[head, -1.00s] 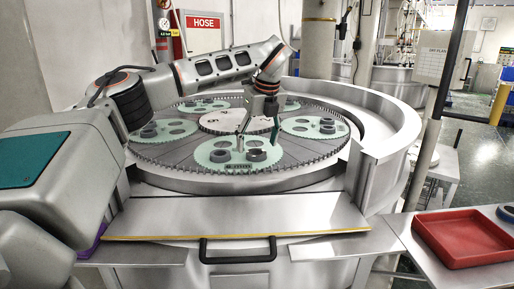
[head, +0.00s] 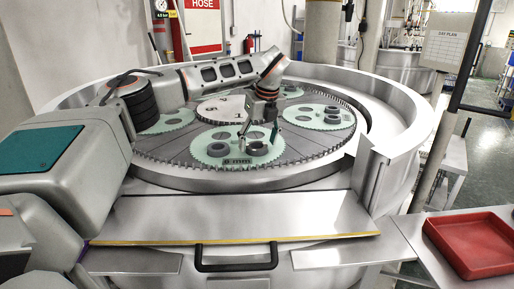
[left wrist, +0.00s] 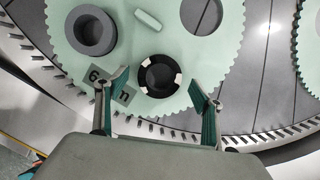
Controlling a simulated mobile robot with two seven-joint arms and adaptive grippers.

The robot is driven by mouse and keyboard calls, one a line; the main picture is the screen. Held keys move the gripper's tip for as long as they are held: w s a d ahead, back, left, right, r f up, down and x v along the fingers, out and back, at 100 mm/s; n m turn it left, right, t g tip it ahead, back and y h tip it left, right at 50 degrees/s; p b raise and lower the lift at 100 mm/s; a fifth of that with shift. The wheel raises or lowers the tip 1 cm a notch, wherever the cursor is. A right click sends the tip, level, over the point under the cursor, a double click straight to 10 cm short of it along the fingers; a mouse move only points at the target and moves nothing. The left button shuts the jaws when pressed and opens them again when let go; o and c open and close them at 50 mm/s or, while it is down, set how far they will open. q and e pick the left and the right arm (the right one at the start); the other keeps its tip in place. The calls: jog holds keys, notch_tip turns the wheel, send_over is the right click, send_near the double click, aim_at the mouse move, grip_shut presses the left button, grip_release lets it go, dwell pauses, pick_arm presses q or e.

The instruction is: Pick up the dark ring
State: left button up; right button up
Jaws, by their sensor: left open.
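A black ring with a few pale patches on its rim (left wrist: 158,75) lies flat on a pale green toothed carrier (left wrist: 225,45). It also shows on the carrier's near part in the head view (head: 259,149). My left gripper (left wrist: 160,82) is open above the carrier, its two green-padded fingers on either side of the black ring, and nothing is held. It also shows in the head view (head: 258,139). A thicker grey ring (left wrist: 91,30) lies to the left of the black one, outside the fingers. My right gripper is not in view.
A dark-marked label (left wrist: 110,88) is on the carrier beside the left finger. Other green carriers with rings, such as the right one (head: 312,117), sit on the round machine. A red tray (head: 477,243) stands on the right side shelf, apparently empty.

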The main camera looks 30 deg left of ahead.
pick_arm(q)
jog(key=shift+w+a+f, duration=0.1)
jog(key=shift+a+f, duration=0.15)
jog(key=shift+f, duration=0.45)
jog(key=c, duration=1.3)
jog(key=shift+r, duration=0.1)
jog(key=shift+w+r, duration=0.1)
jog(key=shift+r, duration=0.35)
notch_tip(320, 180, up, 19)
jog(key=shift+d, duration=0.1)
